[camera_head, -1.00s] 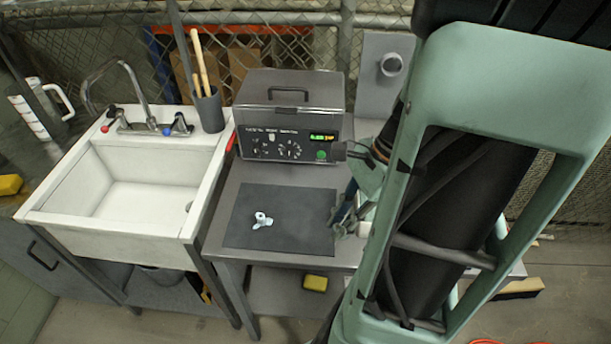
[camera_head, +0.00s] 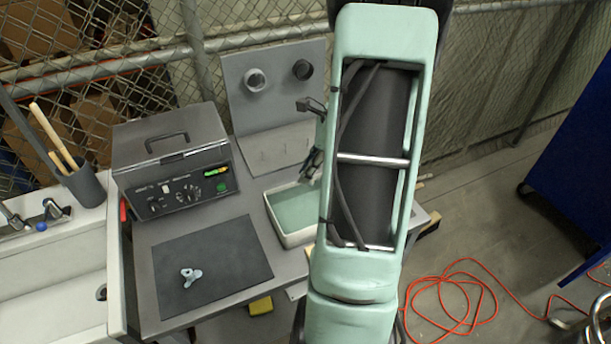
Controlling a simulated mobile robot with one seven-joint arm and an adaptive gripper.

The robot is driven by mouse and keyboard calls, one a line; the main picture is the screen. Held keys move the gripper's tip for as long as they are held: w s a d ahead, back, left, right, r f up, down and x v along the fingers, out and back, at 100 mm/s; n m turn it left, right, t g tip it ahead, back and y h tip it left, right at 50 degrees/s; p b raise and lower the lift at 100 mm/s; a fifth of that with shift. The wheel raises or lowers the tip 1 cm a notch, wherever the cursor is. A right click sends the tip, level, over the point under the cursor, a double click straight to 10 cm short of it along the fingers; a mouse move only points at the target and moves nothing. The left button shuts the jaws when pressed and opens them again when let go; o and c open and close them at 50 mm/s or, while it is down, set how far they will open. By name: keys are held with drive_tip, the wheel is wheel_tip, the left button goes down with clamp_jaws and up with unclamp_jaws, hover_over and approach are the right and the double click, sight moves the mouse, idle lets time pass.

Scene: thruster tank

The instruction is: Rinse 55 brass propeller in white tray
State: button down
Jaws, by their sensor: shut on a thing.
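The white tray (camera_head: 276,228) stands on the grey bench, with pale green liquid inside; my arm covers its right part. My gripper (camera_head: 312,168) shows only in part at the left edge of my arm, above the tray's far side. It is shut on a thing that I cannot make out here. A pale blue-grey propeller (camera_head: 190,277) lies on the dark mat (camera_head: 225,255), well to the left of my gripper. I see no brass-coloured propeller.
A grey ultrasonic cleaner (camera_head: 172,165) with its lid shut stands behind the mat. A grey panel (camera_head: 275,95) with two round holders rises behind the tray. The white sink (camera_head: 60,260) is at the left. An orange cable (camera_head: 455,275) lies on the floor at the right.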

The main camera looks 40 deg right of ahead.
sight(313, 181)
drive_tip(key=shift+f+b, duration=4.95)
drive_tip(key=shift+f, duration=1.65)
drive_tip(key=shift+d, duration=0.1)
drive_tip(key=shift+s+d, duration=0.2)
drive_tip(key=shift+d, duration=0.45)
drive_tip(key=shift+a, duration=0.1)
drive_tip(key=shift+w+a, duration=0.2)
drive_tip(key=shift+a, duration=0.5)
drive_tip(key=shift+d, duration=0.1)
drive_tip(key=shift+s+d+p, duration=0.2)
drive_tip(key=shift+d+p, duration=0.15)
drive_tip(key=shift+d, duration=0.35)
drive_tip(key=shift+r+p, duration=3.45)
drive_tip(key=shift+r, duration=0.85)
